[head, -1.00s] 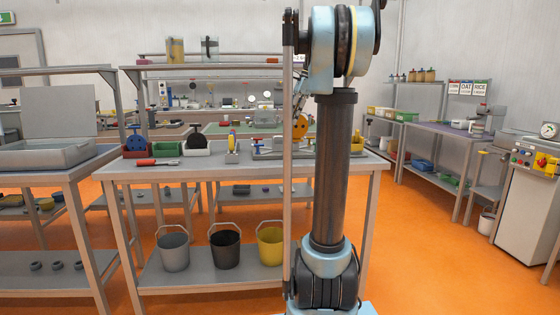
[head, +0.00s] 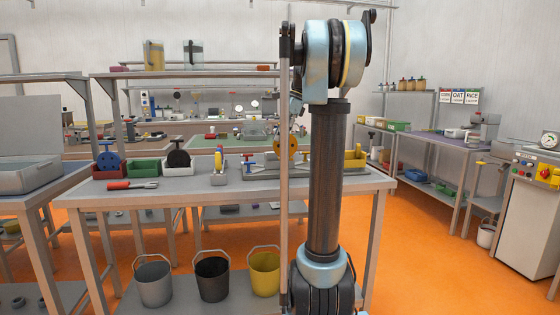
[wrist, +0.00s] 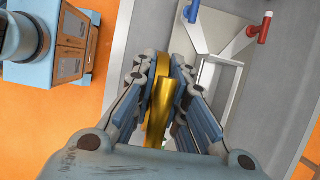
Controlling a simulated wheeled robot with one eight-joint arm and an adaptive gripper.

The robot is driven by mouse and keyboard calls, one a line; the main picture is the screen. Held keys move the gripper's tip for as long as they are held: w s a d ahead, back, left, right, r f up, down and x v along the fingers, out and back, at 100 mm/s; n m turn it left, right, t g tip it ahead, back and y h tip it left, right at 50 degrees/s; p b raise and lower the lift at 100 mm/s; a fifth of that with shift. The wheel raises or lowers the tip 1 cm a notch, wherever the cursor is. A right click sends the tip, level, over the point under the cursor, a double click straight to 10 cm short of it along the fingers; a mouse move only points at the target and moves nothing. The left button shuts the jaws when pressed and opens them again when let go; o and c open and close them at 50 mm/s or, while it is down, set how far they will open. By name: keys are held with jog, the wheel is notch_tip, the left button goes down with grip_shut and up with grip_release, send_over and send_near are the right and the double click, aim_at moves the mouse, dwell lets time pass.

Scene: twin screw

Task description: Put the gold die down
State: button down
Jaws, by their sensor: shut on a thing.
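The gold die (head: 284,147) is a round disc, seen in the head view above the middle bench, partly behind a thin upright part of my arm. In the wrist view the gold die (wrist: 158,115) is seen nearly edge-on between the fingers of my gripper (wrist: 170,68), which is shut on it. In the head view my gripper is mostly hidden behind my arm. A red tray (head: 108,174) with a blue disc, a green tray (head: 143,169) that looks empty and a white tray (head: 179,170) with a black disc stand on the bench (head: 215,192), left of the gold die.
A metal fixture with blue and red handles (wrist: 265,28) lies below my gripper in the wrist view. A yellow tray (head: 354,159) is at the bench's right end. A red-handled tool (head: 120,185) lies at the front left. Three buckets stand on the shelf below.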

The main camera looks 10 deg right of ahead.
aim_at(280, 157)
jog(key=shift+a+f, duration=0.15)
jog(key=shift+f, duration=2.95)
jog(key=c, duration=1.6)
grip_release()
jog(key=shift+r, duration=0.1)
jog(key=v, duration=1.2)
jog(key=s+a+f+n+t+h, duration=0.1)
jog(key=s+a+f+n+h, duration=0.1)
jog(key=s+f+n, duration=0.7)
jog(key=s+a+f+n+t+h, duration=0.1)
jog(key=s+f+n, duration=0.8)
jog(key=s+f, duration=1.7)
notch_tip(280, 157, down, 2)
jog(key=shift+a+f+h, duration=0.2)
jog(key=shift+a+h, duration=0.5)
jog(key=shift+a, duration=0.1)
